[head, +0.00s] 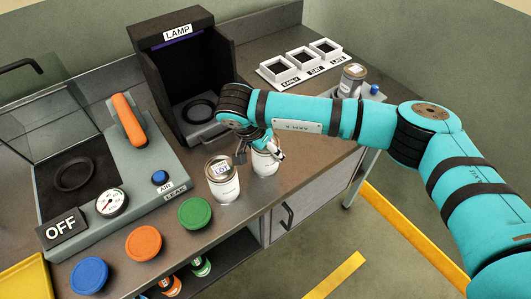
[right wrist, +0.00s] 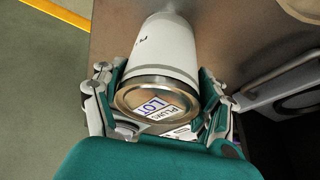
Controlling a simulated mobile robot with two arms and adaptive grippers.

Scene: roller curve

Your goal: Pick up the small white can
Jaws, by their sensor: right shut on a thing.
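A white can (head: 265,162) with a metal lid is between the fingers of my right gripper (head: 260,148), which hides much of its top in the head view. In the right wrist view the can (right wrist: 165,55) shows its lid with a LOT label, and the right gripper (right wrist: 160,100) has a finger on each side, shut on it. I cannot tell whether its base touches the bench. A second white can (head: 223,182) with a LOT label stands upright just to the left, near the front edge. My left gripper is not in view.
The lamp box (head: 177,70) stands behind the held can. The leak station (head: 120,175) is to the left, with blue (head: 89,275), orange (head: 143,245) and green (head: 195,213) discs in front. A labelled tray row (head: 300,65) and a grey can (head: 352,80) are at the back right.

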